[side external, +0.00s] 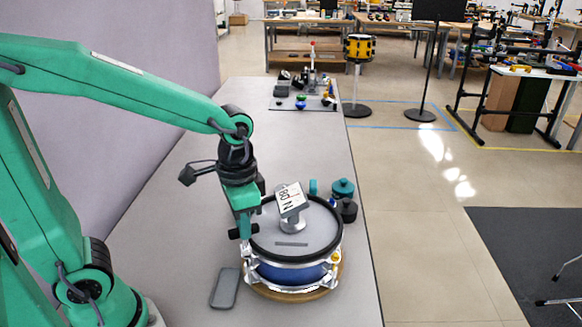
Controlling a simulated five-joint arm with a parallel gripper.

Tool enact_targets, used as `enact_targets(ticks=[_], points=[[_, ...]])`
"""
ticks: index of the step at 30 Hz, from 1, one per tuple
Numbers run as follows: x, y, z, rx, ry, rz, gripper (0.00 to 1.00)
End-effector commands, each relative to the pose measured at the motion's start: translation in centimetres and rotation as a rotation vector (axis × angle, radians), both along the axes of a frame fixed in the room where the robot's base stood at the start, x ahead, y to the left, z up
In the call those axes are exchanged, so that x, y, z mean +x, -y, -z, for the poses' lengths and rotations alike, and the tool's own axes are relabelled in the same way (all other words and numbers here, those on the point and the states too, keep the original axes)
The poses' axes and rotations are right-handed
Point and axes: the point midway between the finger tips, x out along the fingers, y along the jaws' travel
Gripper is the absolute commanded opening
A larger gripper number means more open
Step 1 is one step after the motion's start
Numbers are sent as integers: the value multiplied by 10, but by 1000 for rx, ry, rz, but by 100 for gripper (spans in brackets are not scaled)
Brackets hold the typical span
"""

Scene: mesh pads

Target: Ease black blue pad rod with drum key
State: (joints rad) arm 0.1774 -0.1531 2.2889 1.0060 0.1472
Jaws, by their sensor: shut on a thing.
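The blue pad (290,271) is a drum with a black hoop, a grey mesh head and silver lugs, on a round wooden base near the table's front. My gripper (241,226) points down at the pad's left rim. It is shut on a small dark crosswise piece (238,234), which looks like the drum key's handle. The key's lower end and the rod under it are hidden or too small to make out, so I cannot tell whether they are engaged.
A grey block with a labelled face (290,200) stands over the head. Teal (343,187) and black (347,210) knob-like pieces sit behind the pad at right. A grey slab (225,288) lies front left. The table (180,230) is clear at left; a mat of small parts (300,103) lies far back.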

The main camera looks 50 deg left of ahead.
Motion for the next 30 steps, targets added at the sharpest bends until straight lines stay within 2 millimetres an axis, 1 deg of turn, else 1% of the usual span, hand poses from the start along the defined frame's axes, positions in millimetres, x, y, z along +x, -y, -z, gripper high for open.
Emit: enact_targets(ticks=[30], points=[[1, 0, 0, -1, 2, -770, 0]])
